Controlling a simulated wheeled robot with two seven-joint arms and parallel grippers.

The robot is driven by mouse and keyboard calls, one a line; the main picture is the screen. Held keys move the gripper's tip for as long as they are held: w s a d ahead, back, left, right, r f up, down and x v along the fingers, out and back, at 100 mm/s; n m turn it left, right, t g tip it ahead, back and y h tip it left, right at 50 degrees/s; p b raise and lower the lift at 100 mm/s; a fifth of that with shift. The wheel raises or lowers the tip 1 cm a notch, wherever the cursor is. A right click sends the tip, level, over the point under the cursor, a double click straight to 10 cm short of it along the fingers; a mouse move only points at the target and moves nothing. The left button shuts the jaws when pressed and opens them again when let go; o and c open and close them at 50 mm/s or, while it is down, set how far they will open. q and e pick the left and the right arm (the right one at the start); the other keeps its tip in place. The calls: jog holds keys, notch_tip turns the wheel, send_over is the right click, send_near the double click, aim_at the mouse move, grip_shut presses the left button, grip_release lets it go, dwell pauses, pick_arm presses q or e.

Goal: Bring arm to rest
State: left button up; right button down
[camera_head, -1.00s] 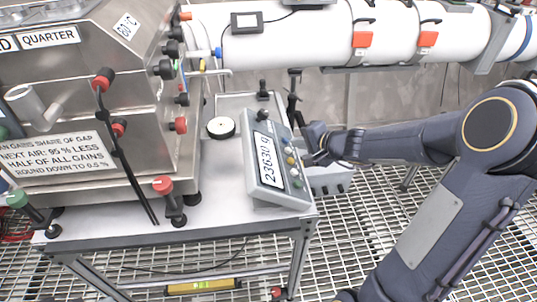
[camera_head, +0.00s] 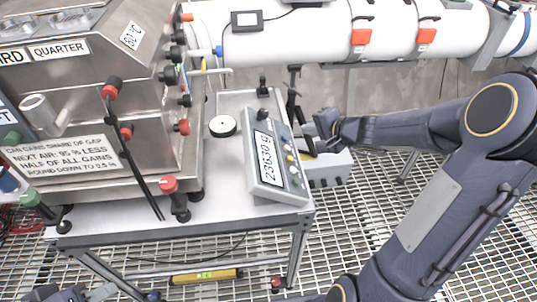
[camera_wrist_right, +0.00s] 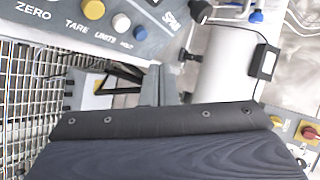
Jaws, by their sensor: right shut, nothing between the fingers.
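My right arm comes in from the right in the head view. Its gripper (camera_head: 309,146) is shut and empty, just right of the scale display (camera_head: 272,160), apart from it as far as I can tell. In the right wrist view the shut gripper fingers (camera_wrist_right: 160,84) show beyond the dark wrist housing, below the display's button panel (camera_wrist_right: 95,22). A dark and grey part at the bottom left edge of the head view looks like my left gripper (camera_head: 98,293). It is mostly cut off, so its jaws cannot be judged.
The steel apparatus (camera_head: 150,90) with knobs and hoses stands on the cart (camera_head: 215,190) at left. A grey box (camera_head: 328,170) sits behind the right gripper. A white pipe (camera_head: 300,40) crosses the back. Grating floor (camera_head: 375,215) is open at right.

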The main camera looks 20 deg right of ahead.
dwell(0.3)
jog(key=s+a+r+n+g+y, duration=0.3)
jog(key=s+a+r+n, duration=0.5)
jog(key=s+a, duration=0.5)
jog(key=s+f+n+g+h, duration=0.2)
jog(key=s+f+n+h, duration=0.1)
jog(key=s, duration=1.1)
jog(key=shift+s+f+n, duration=0.25)
jog(key=shift+f+n, duration=0.15)
jog(key=shift+n, duration=0.1)
